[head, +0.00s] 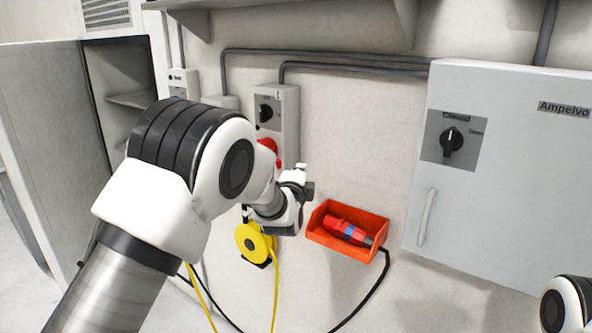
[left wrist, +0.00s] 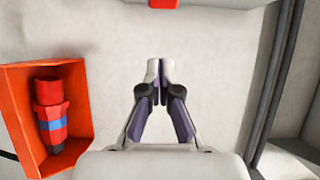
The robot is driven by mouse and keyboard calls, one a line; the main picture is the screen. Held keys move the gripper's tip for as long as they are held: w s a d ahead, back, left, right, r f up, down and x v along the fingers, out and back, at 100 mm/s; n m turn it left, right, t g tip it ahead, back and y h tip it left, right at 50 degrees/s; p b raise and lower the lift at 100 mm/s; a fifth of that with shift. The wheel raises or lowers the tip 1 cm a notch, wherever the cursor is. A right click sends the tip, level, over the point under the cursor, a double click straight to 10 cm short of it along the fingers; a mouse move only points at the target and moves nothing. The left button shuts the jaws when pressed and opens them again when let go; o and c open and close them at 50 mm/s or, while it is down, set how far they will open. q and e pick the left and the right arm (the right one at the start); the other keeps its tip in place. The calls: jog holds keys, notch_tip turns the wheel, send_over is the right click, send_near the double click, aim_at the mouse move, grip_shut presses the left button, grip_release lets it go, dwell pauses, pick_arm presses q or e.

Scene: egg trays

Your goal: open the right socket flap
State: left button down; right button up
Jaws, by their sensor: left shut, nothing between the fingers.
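The right socket box (head: 288,98) is a grey wall box with a black rotary switch in its upper part. Its red round flap (head: 268,145) is partly hidden behind my left arm, so whether it is shut is hard to tell. My left gripper (head: 301,168) is below and right of this flap, apart from it. In the left wrist view the left gripper (left wrist: 160,64) is shut and empty, with a red part (left wrist: 163,3) just showing at the top edge, beyond the fingertips. The right gripper is out of view.
An orange bin (head: 371,252) with a red plug (head: 345,231) hangs right of my gripper. A yellow cable reel (head: 249,243) is below. A grey cabinet (head: 400,240) stands right. Another socket box (head: 181,76) is left. Conduits run along the wall above.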

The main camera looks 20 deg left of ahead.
aim_at(279, 164)
pick_arm(q)
jog(key=a+p, duration=0.1)
jog(key=a, duration=0.1)
jog(key=w+a+p, duration=0.1)
jog(key=a, duration=0.1)
jog(key=shift+w+a, duration=0.1)
jog(key=shift+w, duration=0.1)
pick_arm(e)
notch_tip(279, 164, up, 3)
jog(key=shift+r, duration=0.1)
pick_arm(q)
jog(key=shift+w, duration=0.1)
jog(key=s+a+b, duration=0.1)
jog(key=s+b, duration=0.1)
jog(key=shift+a+b, duration=0.4)
jog(key=shift+w, duration=0.1)
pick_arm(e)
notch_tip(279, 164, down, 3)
